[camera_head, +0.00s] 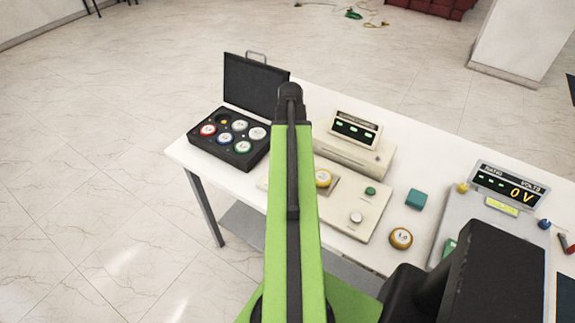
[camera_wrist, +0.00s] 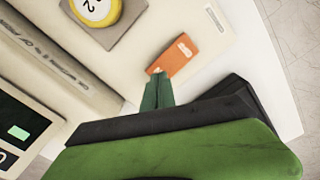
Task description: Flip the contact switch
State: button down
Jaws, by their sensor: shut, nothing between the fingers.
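In the wrist view, a flat orange piece with pale marks (camera_wrist: 182,54), which looks like the contact switch, sits on a beige panel (camera_wrist: 205,65). My gripper (camera_wrist: 158,80) shows as green fingers pressed together, with nothing between them. Its tips are at the lower left edge of the orange piece; I cannot tell whether they touch it. In the head view, the beige device (camera_head: 372,212) stands on the white table, and my arm hides the orange piece and my gripper.
A yellow disc (camera_wrist: 97,10) lies on a grey plate near the orange piece. An open black case (camera_head: 213,153) with several coloured discs stands left of my arm. A display unit (camera_head: 355,135) stands behind the device.

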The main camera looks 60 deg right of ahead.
jog(key=shift+f+b, duration=1.2)
dwell(0.9)
notch_tip(320, 180, up, 7)
jog(key=p, duration=0.7)
jog(key=shift+r, duration=0.1)
